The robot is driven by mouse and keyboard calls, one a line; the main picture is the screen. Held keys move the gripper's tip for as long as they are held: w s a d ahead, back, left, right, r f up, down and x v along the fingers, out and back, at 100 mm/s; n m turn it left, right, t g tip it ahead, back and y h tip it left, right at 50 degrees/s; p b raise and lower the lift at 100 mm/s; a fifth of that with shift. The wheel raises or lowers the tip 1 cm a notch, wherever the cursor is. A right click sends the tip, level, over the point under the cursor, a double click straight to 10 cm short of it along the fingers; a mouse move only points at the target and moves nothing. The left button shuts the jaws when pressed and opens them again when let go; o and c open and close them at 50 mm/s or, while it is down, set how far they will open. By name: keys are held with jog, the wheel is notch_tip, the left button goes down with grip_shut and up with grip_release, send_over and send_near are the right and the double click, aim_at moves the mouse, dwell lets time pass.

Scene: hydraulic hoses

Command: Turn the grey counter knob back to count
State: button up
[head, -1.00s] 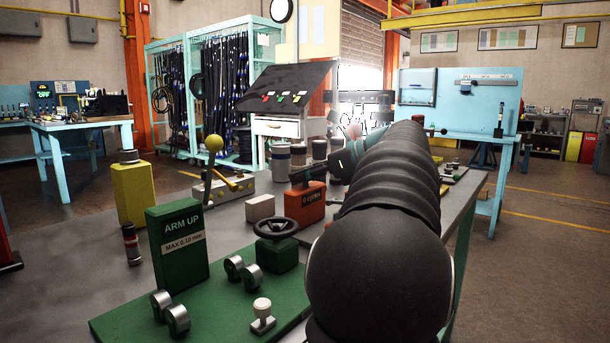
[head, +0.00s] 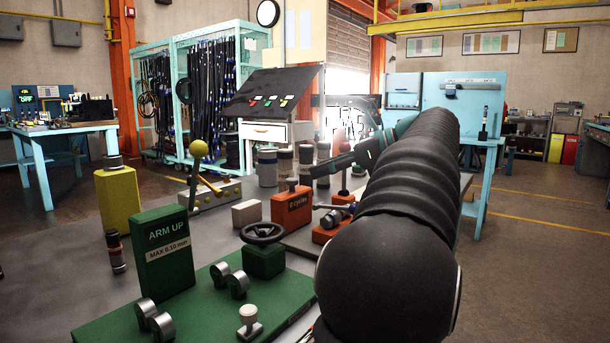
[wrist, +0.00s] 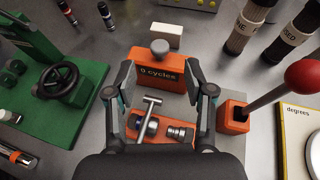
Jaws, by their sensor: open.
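The orange counter box (head: 290,210), marked "0 cycles", stands on the grey bench. Its grey knob (head: 291,184) sits on top. In the wrist view, the knob (wrist: 159,47) shows as a rounded grey cap on the box (wrist: 166,76), ahead of and between the fingers. My gripper (wrist: 168,80) is open, one finger on each side, with nothing held. In the head view, the dark fingers reach in from the right, near the knob; whether they touch it cannot be told.
An orange stand with a T-shaped metal tool and fittings (wrist: 160,128) lies below the gripper. A red-knobbed lever (wrist: 300,75) stands to its right. A white block (head: 246,213) is behind the box. A green fixture with a handwheel (head: 263,234) stands at the left.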

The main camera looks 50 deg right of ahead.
jog(key=shift+v, duration=1.7)
